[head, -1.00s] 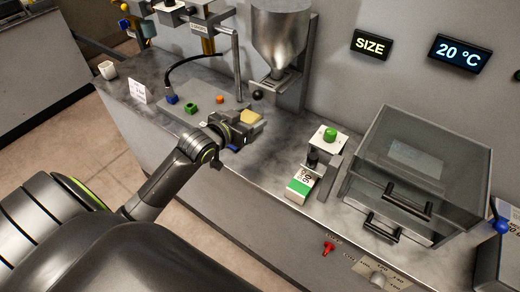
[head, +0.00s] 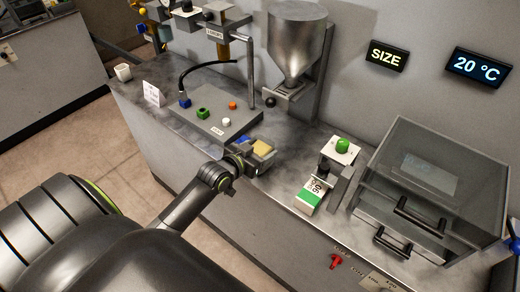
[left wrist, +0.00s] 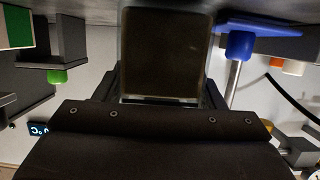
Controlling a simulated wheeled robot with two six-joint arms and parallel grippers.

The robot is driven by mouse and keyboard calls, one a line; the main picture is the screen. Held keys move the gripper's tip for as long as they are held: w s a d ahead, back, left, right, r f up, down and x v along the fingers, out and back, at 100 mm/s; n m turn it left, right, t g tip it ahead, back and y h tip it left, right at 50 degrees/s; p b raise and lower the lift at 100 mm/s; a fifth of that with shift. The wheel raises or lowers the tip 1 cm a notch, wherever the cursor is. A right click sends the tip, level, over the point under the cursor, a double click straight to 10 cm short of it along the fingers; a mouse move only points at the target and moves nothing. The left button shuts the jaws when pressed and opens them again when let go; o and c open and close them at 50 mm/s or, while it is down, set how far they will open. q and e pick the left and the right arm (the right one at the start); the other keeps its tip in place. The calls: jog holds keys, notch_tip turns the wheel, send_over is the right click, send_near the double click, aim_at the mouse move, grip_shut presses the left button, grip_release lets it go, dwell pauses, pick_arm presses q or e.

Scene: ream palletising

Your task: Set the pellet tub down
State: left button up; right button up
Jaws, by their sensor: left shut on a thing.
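The pellet tub (head: 262,147) is a small grey container with yellow contents showing at its top. My left gripper (head: 250,157) is shut on it at the counter's front part, below the hopper. In the left wrist view the tub (left wrist: 165,52) fills the space between the fingers as a dark, see-through box. Whether its base touches the counter (head: 283,178) cannot be told. A blue piece (head: 241,140) lies just beside the gripper. My right gripper is not in view.
The steel hopper (head: 298,45) hangs behind. A green-and-white carton (head: 311,195), a green-button stand (head: 342,147) and a clear-lidded box (head: 435,185) stand to the right. Bare counter lies between tub and carton.

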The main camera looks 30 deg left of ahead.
pick_arm(q)
jog(key=shift+f, duration=0.1)
jog(key=shift+f, duration=0.15)
jog(key=o, duration=1)
jog(key=shift+r, duration=0.25)
jog(key=v, duration=1.2)
